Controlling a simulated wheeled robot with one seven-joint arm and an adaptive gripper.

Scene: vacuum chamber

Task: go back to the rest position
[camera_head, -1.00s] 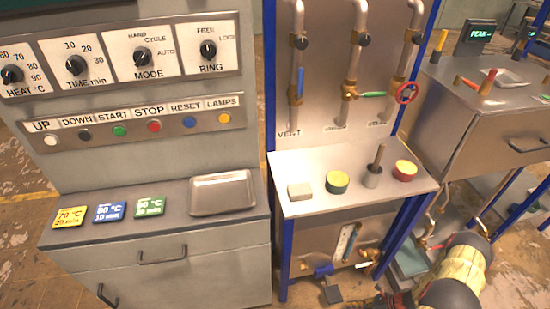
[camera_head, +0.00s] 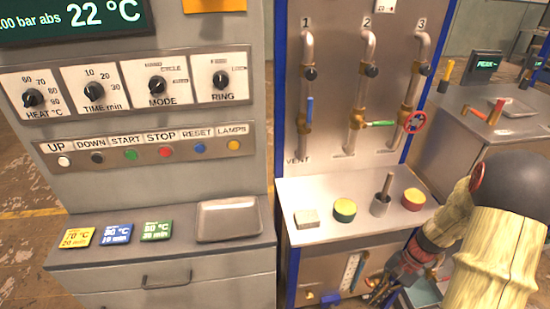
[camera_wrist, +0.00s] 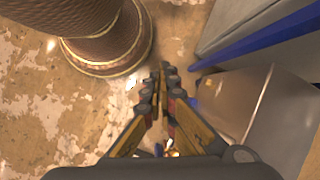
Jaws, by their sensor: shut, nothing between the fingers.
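My gripper (camera_wrist: 162,88) points down at the floor in the wrist view. Its two fingers are together with nothing between them.
The stand's shelf holds a pale block (camera_head: 307,218), a green-and-yellow puck (camera_head: 344,210), a metal cup with a rod (camera_head: 381,203) and a red-and-yellow puck (camera_head: 413,199). The control cabinet (camera_head: 230,120) stands left, with cards and a tray (camera_head: 228,219). Bare floor (camera_wrist: 50,120) shows below.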

